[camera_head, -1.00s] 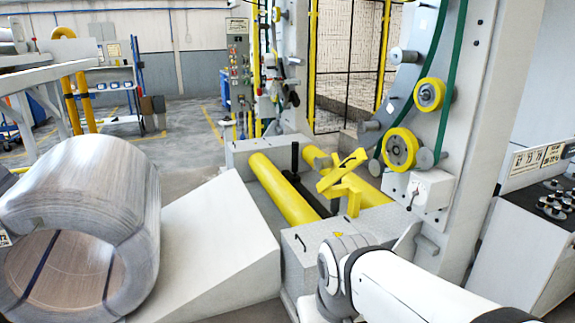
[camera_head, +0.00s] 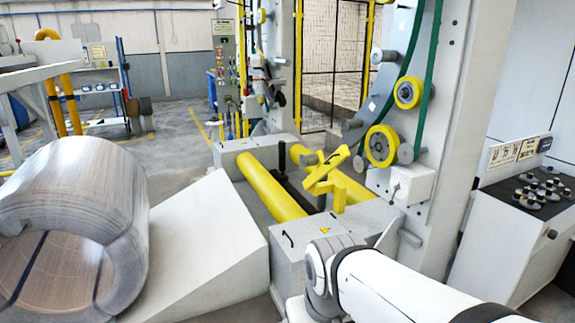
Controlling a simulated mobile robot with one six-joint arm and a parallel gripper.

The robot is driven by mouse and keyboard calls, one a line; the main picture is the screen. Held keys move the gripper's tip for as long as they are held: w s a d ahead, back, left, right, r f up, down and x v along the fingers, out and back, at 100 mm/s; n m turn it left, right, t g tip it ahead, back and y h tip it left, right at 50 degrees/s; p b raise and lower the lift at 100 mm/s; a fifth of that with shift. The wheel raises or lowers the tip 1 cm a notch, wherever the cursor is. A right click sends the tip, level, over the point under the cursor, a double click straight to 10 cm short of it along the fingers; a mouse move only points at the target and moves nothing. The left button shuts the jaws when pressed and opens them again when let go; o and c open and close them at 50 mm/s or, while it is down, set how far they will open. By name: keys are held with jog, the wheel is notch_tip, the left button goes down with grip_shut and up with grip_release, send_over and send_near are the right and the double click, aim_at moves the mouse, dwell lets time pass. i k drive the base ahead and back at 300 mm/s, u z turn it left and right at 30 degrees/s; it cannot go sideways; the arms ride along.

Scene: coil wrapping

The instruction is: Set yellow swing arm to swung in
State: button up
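The yellow swing arm (camera_head: 326,178) stands between the yellow rollers, near the base of the grey machine column. Its upper bar is tilted, rising to the right, on a short upright yellow post. My arm reaches in from the lower right, in front of the grey block nearest me. My gripper does not show in this view. Nothing of mine is seen touching the swing arm.
A large metal coil (camera_head: 72,225) lies at the left beside a grey ramp (camera_head: 205,245). Two yellow rollers (camera_head: 270,187) lie in the machine bed. A control console (camera_head: 515,215) stands at the right. Open floor lies behind the coil.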

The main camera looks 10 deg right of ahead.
aim_at(323, 167)
jog(key=u, duration=0.25)
jog(key=k, duration=0.3)
jog(key=z, duration=1.2)
jog(key=i, duration=0.9)
jog(key=z, duration=0.4)
jog(key=i, duration=1.05)
jog(key=u, duration=0.8)
jog(key=i, duration=0.6)
jog(key=u, duration=0.5)
